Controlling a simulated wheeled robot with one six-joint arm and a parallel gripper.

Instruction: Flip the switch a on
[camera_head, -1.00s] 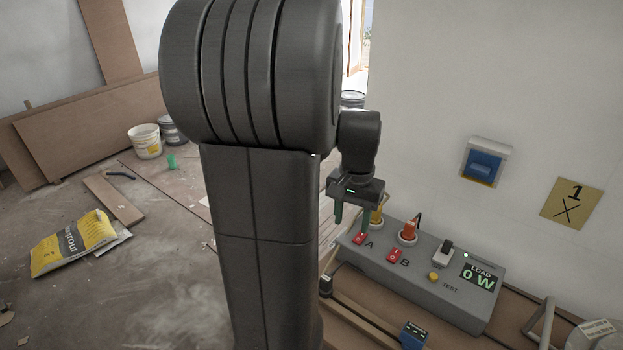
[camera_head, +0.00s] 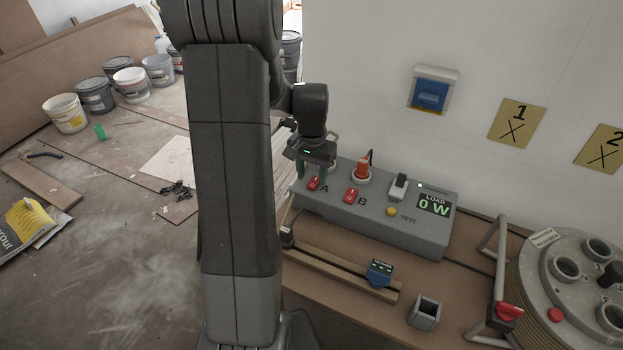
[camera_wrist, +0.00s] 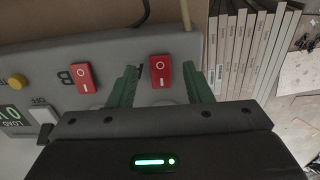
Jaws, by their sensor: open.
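The grey panel box (camera_head: 420,228) stands on a brown board by the wall. Switch A is a red rocker (camera_head: 313,184) at the box's left end, beside the letter A. In the wrist view switch A (camera_wrist: 161,71) shows between the two green fingers. My gripper (camera_head: 312,169) is open and empty at the left end of the box, close to switch A; it also shows in the wrist view (camera_wrist: 160,72). I cannot tell whether a finger touches the box. A second red rocker, switch B (camera_head: 350,195), sits to the right.
An orange plug (camera_head: 362,170), a white switch (camera_head: 398,187) and a yellow TEST button (camera_head: 391,212) are on the box. A blue device (camera_head: 379,273) sits on a wooden rail in front. A cable reel (camera_head: 590,275) stands at the right. A blue wall socket (camera_head: 432,93) is above.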

